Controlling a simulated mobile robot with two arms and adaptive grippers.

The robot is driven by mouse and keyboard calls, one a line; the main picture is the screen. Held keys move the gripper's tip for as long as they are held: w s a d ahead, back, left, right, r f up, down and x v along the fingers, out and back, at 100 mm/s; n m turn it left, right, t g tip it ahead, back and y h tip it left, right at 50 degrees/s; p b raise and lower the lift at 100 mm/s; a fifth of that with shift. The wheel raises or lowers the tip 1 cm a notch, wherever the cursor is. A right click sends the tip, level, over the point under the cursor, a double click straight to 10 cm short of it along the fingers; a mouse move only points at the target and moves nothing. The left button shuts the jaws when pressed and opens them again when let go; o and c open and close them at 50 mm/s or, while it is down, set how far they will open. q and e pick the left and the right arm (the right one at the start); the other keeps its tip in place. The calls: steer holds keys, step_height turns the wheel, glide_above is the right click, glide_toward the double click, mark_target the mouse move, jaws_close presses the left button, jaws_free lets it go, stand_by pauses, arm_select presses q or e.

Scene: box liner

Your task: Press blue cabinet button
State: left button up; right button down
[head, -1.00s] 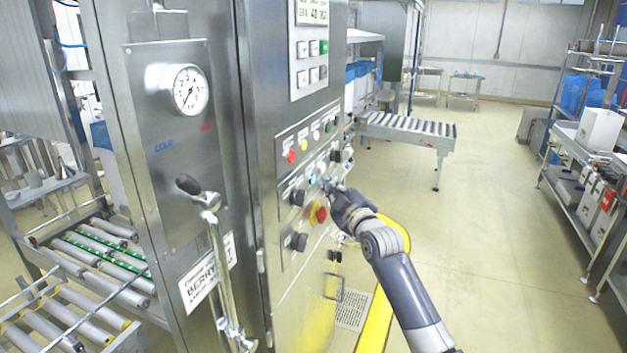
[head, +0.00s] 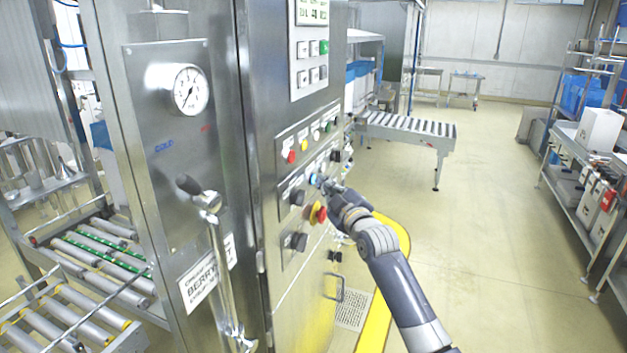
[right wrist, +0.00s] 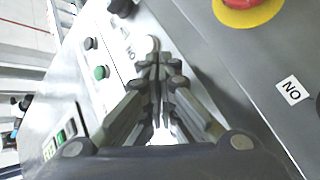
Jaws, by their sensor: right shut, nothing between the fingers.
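The cabinet's control panel (head: 290,215) faces right, and a small blue button (head: 315,179) shows on it in the head view. My right gripper (head: 326,187) is shut and empty, with its fingertips just right of and slightly below the blue button. I cannot tell if they touch it. In the right wrist view the closed fingertips (right wrist: 160,66) are close to the panel, and a pale round button (right wrist: 147,45) shows just beyond them. I cannot tell its colour there. My left gripper is not in view.
A red emergency knob on a yellow base (head: 316,213) sits just below my fingers. Black knobs (head: 297,197) and several coloured buttons are close around. A lever (head: 205,200) stands out at the cabinet's left. The floor to the right (head: 490,220) is clear.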

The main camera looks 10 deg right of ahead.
steer(key=shift+w+a, duration=0.2)
steer(key=shift+a, duration=0.1)
stand_by(0.6)
stand_by(0.3)
steer(key=shift+s+d, duration=0.45)
steer(key=shift+d, duration=0.15)
steer(key=shift+d+p, duration=0.1)
steer(key=shift+p, duration=0.2)
steer(key=s+d, duration=0.1)
steer(key=d, duration=0.1)
steer(key=s+d+p, duration=0.1)
steer(key=d, duration=0.1)
steer(key=shift+s, duration=0.4)
